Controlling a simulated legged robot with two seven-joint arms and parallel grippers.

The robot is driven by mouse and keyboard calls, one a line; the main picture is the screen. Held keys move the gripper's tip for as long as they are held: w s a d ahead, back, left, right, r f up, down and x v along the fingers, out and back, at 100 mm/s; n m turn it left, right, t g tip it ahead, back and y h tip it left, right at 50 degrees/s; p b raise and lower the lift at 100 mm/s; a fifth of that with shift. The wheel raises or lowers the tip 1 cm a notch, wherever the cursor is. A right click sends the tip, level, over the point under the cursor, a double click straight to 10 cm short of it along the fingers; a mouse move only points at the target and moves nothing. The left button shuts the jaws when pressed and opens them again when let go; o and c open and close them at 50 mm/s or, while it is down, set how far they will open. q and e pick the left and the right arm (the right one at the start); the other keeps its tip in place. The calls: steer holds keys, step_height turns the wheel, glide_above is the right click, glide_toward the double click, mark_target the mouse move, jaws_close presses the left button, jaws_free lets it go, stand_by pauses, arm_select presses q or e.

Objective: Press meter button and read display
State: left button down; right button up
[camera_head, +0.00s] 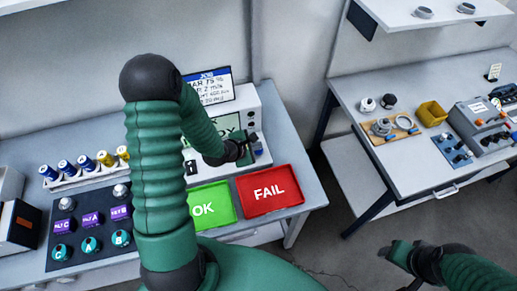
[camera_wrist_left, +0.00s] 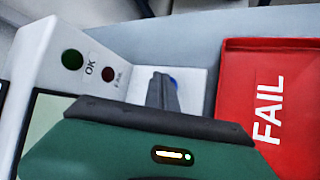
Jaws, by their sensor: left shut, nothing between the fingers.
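The white meter (camera_head: 250,98) stands on the left bench. Its greenish display (camera_head: 228,122) is partly hidden by my left arm, so its text cannot be read in full. A blue button (camera_head: 258,150) shows at the meter's right end, and its edge shows in the left wrist view (camera_wrist_left: 174,82). My left gripper (camera_head: 249,140) is shut and empty at the button. The fingers (camera_wrist_left: 163,92) cover most of the button in the wrist view; I cannot tell whether they touch it. My right gripper (camera_head: 396,264) is at the lower right, away from the meter, its fingers apart.
A green OK tray (camera_head: 222,190) and a red FAIL tray (camera_head: 270,208) lie in front of the meter. A job card (camera_head: 218,92) stands behind it. Dark green and red lamps (camera_wrist_left: 72,60) are on the meter. A second bench (camera_head: 420,172) with devices stands right, beyond a floor gap.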

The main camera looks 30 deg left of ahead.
arm_select(q)
steer(key=shift+f, duration=0.45)
stand_by(0.3)
steer(key=shift+r+p, duration=0.9)
steer(key=shift+r, duration=0.1)
step_height(320, 180, up, 5)
steer(key=p, duration=0.5)
steer(key=shift+p, duration=0.35)
